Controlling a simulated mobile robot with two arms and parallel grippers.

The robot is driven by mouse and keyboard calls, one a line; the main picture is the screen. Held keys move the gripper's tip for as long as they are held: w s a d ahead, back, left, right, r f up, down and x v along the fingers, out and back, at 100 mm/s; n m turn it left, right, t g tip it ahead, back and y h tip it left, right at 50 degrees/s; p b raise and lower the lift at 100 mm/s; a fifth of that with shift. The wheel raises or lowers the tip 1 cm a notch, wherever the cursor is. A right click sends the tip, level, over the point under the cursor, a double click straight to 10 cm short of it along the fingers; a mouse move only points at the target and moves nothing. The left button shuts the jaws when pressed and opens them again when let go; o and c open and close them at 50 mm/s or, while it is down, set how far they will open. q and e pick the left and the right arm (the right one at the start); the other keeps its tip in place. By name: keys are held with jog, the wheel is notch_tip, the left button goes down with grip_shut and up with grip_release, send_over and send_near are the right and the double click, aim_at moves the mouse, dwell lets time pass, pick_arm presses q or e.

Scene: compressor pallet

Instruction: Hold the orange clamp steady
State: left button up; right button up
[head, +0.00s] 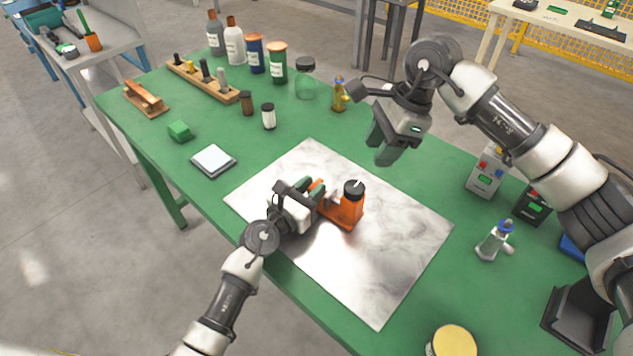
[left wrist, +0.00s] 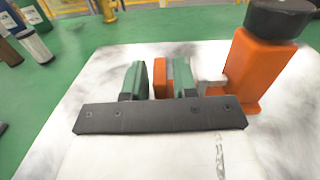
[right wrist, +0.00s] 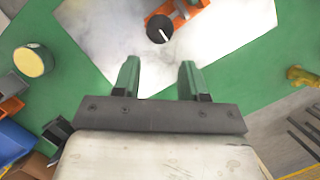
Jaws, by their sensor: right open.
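The orange clamp (head: 348,211) stands on the white marbled plate (head: 392,283), with a black round cap on its taller block. It also shows at the right of the left wrist view (left wrist: 259,70). My left gripper (head: 313,190) is low at the plate, with its green fingers (left wrist: 160,80) on either side of the clamp's thinner orange upright, closer together than the right one's fingers. Exact finger contact is hard to see. My right gripper (head: 383,147) is open and empty above the table, beyond the clamp. In the right wrist view its fingers (right wrist: 158,80) are apart, with the black cap (right wrist: 159,29) beyond them.
A white square pad (head: 213,161) and a green block (head: 180,131) lie left of the plate. Bottles and jars (head: 277,64) stand at the back. A yellow-topped tin (head: 453,341) is at the front.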

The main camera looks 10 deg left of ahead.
pick_arm(q)
jog(key=shift+x, duration=1.1)
